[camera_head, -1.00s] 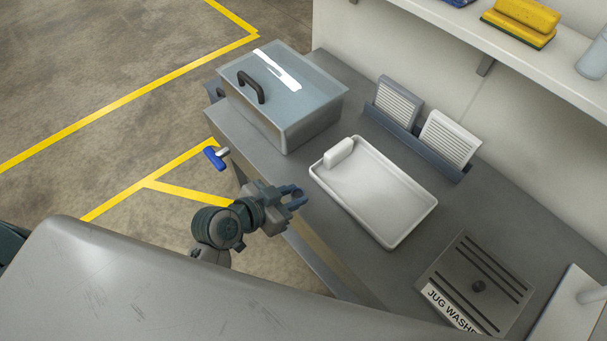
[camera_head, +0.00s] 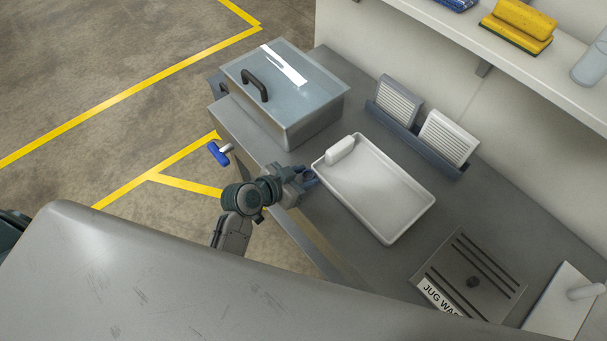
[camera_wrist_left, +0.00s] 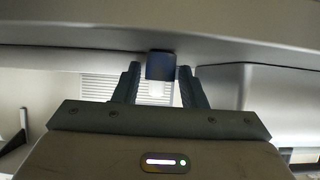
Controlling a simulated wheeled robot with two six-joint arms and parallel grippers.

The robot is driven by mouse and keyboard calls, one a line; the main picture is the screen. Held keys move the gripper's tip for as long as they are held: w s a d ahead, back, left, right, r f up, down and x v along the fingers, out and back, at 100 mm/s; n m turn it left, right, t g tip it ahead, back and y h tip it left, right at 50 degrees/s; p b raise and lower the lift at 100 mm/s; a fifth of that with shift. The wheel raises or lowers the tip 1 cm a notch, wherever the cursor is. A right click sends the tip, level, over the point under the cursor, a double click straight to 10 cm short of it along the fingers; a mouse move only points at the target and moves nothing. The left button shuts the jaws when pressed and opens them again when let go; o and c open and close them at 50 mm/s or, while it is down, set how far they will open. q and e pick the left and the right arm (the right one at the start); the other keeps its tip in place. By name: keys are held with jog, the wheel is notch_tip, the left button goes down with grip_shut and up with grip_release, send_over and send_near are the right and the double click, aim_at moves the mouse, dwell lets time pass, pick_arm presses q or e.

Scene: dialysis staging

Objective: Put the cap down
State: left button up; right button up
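My left gripper (camera_head: 308,178) is over the front edge of the grey counter, just left of the white tray (camera_head: 408,232). In the left wrist view its two fingers (camera_wrist_left: 160,75) stand on either side of a small dark blue cap (camera_wrist_left: 160,65), and they look shut on it. The cap is hard to make out in the head view, where the fingers largely hide it. My right gripper is not in view.
A lidded grey box (camera_head: 310,110) stands at the counter's left end. Behind the tray is a rack (camera_head: 405,130) with two louvred panels. A drain plate (camera_head: 472,270) lies to the right. A blue-handled valve (camera_head: 218,153) sticks out at left.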

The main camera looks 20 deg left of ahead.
pick_arm(q)
jog(key=shift+o, duration=0.7)
jog(key=shift+s+r, duration=0.15)
jog(key=b+v, duration=0.2)
jog(key=v, duration=1)
